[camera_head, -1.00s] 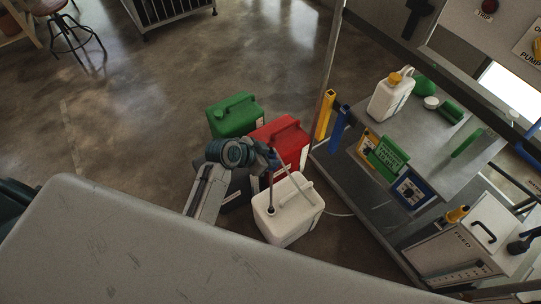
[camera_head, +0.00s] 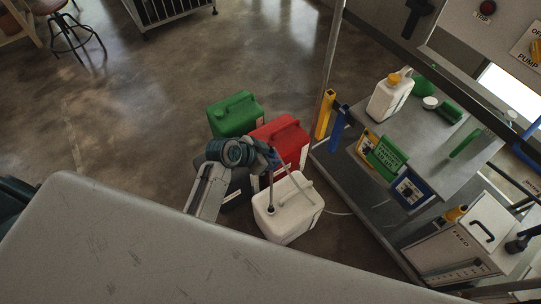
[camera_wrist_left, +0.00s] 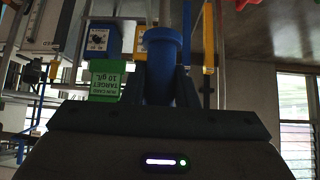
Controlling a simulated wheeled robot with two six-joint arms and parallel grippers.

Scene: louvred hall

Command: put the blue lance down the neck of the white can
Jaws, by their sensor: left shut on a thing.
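The white can (camera_head: 288,225) stands on the floor in the head view, with its neck (camera_head: 270,209) at its near left corner. My left gripper (camera_head: 273,160) is above the can, shut on the blue lance, whose blue collar and body (camera_wrist_left: 160,60) fill the space between the fingers in the wrist view. In the head view a thin grey rod (camera_head: 270,188) runs down from the gripper to the neck. Its lower end meets the neck; how deep it reaches is hidden. My right gripper is not in view.
A red can (camera_head: 280,140) and a green can (camera_head: 235,115) stand behind the white can. To the right is a metal bench (camera_head: 425,135) with a yellow-capped white jug (camera_head: 391,96). A grey surface (camera_head: 150,255) fills the foreground.

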